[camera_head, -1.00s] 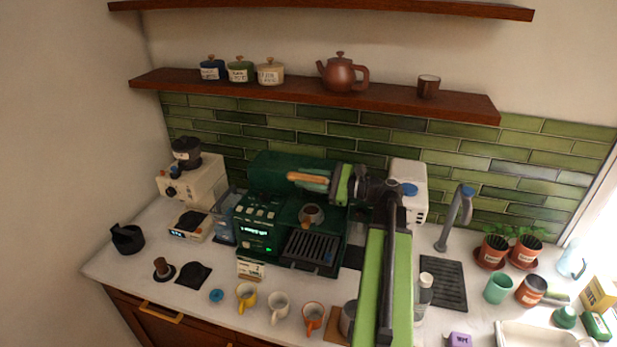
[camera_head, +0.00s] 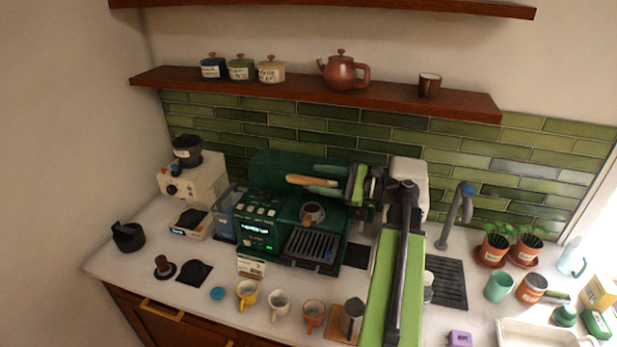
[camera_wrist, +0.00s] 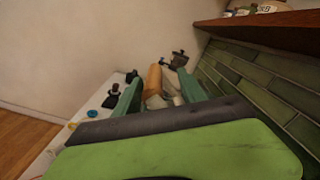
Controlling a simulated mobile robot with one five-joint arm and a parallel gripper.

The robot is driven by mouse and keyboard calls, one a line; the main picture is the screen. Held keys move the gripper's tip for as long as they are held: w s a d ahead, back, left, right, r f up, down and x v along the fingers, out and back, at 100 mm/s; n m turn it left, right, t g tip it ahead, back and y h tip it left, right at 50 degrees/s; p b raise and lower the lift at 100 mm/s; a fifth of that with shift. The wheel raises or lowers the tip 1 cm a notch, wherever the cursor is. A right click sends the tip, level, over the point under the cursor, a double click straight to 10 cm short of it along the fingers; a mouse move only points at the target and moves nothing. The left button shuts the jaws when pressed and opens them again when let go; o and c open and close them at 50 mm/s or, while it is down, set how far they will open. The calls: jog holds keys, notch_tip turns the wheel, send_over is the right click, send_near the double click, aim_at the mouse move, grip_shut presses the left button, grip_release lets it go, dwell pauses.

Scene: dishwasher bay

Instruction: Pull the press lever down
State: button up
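The press lever's wooden handle (camera_head: 312,181) sticks out to the left in front of the dark green espresso machine (camera_head: 268,222), close to level. My gripper (camera_head: 324,180) reaches in from the right, with one green finger above the handle and one below it in the head view. In the wrist view the orange-brown handle (camera_wrist: 154,80) lies between the two green fingers, with gaps visible beside it. The fingers look open around the handle, not clamped on it. The lever's mount is partly hidden behind my gripper.
A yellow mug (camera_head: 246,294), a white mug (camera_head: 278,304) and an orange mug (camera_head: 313,315) stand along the counter front. A cream grinder (camera_head: 195,183) is left of the machine. The shelf (camera_head: 310,97) runs above; green tiles are close behind.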

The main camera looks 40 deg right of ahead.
jog(key=v, duration=1.3)
jog(key=shift+s+d, duration=0.15)
